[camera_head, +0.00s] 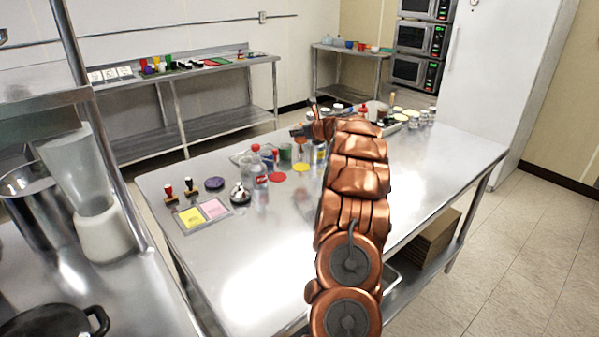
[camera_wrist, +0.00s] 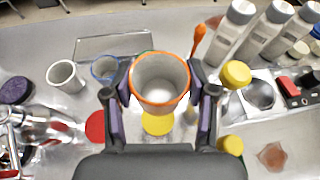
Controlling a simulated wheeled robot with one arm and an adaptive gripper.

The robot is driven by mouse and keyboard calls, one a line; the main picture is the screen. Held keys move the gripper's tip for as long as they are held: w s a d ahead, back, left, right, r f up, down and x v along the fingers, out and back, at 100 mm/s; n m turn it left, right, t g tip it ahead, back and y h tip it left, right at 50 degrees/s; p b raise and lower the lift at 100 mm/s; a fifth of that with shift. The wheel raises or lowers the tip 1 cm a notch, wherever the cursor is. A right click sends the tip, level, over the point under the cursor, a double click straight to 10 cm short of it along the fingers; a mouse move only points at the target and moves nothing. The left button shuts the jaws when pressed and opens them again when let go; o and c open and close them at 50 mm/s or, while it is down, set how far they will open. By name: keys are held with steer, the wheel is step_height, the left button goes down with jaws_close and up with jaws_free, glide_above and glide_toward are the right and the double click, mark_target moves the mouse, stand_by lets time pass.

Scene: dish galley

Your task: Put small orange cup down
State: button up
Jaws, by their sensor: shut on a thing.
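The small orange cup (camera_wrist: 160,102) is between the two fingers of my gripper (camera_wrist: 161,92) in the wrist view. Its orange rim faces the camera and its inside looks grey and empty. My gripper is shut on it, one finger on each side. A yellow disc (camera_wrist: 157,124) and a red disc (camera_wrist: 95,128) lie on the steel table just below the cup in that view. In the head view my arm reaches across the table and hides much of the area; the gripper (camera_head: 308,131) shows small at its far end, and the cup is hard to make out there.
A white cup (camera_wrist: 66,78) and a blue-rimmed cup (camera_wrist: 105,68) stand left of the held cup. Grey bottles (camera_wrist: 233,30) and a yellow-capped item (camera_wrist: 235,75) stand close on the right. The steel table (camera_head: 250,270) is clear toward its front left.

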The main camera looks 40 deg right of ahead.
steer(key=shift+f+b, duration=0.6)
steer(key=shift+f, duration=4.6)
steer(key=shift+f, duration=0.2)
steer(key=o, duration=0.9)
steer(key=shift+r, duration=0.1)
steer(key=shift+r, duration=0.1)
steer(key=b+v, duration=0.1)
steer(key=v, duration=1)
steer(key=shift+r+b, duration=0.2)
steer(key=shift+b, duration=0.2)
steer(key=shift+s, duration=0.4)
steer(key=shift+a, duration=0.1)
